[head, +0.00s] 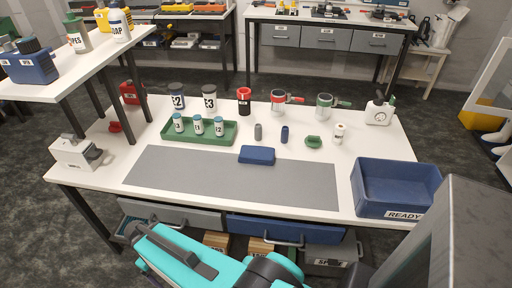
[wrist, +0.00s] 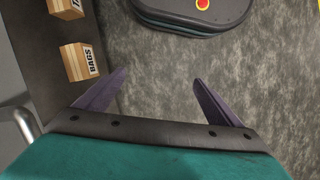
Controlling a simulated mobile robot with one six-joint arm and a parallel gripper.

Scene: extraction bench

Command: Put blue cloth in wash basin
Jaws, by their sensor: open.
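A dark blue, folded flat block, which looks like the blue cloth (head: 257,155), lies on the far edge of the grey mat near the middle of the white bench. A blue open-topped bin labelled READY (head: 398,188) stands at the bench's right front corner. No other basin-like thing shows, and I cannot tell if this is the wash basin. Its visible inside looks empty. My gripper (wrist: 160,77) is open and empty in the wrist view, over the floor in front of the bench. Neither the cloth nor the bin shows in the wrist view.
The grey mat (head: 225,183) is otherwise bare. Behind it are a green tray (head: 168,138) with small bottles, several jars and a green item (head: 314,142). A white device (head: 75,153) stands at left. Drawers (head: 285,232) and boxes (wrist: 77,61) are below the bench.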

